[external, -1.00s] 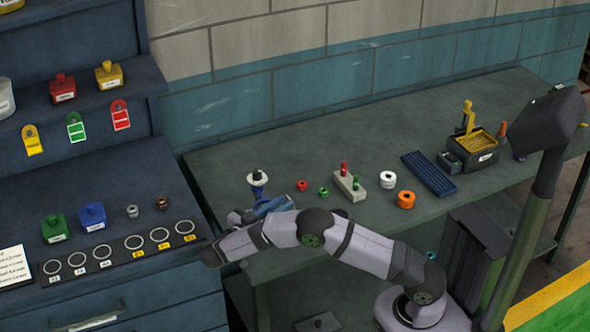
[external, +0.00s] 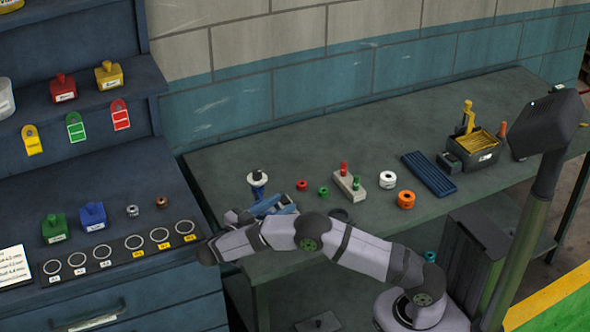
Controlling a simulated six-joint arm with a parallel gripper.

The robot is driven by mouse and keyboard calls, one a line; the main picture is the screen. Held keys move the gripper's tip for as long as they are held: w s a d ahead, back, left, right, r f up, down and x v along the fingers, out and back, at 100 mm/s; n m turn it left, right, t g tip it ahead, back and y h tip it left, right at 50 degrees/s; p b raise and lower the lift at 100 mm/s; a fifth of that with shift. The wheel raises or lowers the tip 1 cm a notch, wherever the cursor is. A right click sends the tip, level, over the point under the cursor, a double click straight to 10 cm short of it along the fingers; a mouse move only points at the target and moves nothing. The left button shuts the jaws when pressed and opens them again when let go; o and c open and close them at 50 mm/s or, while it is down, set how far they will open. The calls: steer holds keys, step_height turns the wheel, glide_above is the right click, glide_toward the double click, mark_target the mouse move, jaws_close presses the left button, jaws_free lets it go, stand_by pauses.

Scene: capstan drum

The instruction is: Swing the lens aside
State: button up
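No part is plainly recognisable as a lens. A blue device (external: 272,206) stands on the bench's left part, partly hidden by my arm. An upright post with a white collar and black top (external: 257,179) stands at its back. My gripper (external: 238,216) is at the bench's front left corner, close to the blue device. Its fingers are too small and hidden to show whether they are open or touching anything.
On the bench (external: 330,150) stand a grey block with red and green pegs (external: 350,186), white (external: 387,179) and orange (external: 405,199) rings, a blue tray (external: 429,174) and a dark box (external: 475,150). A dark blue cabinet (external: 90,190) adjoins at left. A black head on a post (external: 548,122) rises at right.

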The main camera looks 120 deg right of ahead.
step_height(320, 180, up, 10)
steer(key=p, duration=0.6)
steer(key=shift+c, duration=0.3)
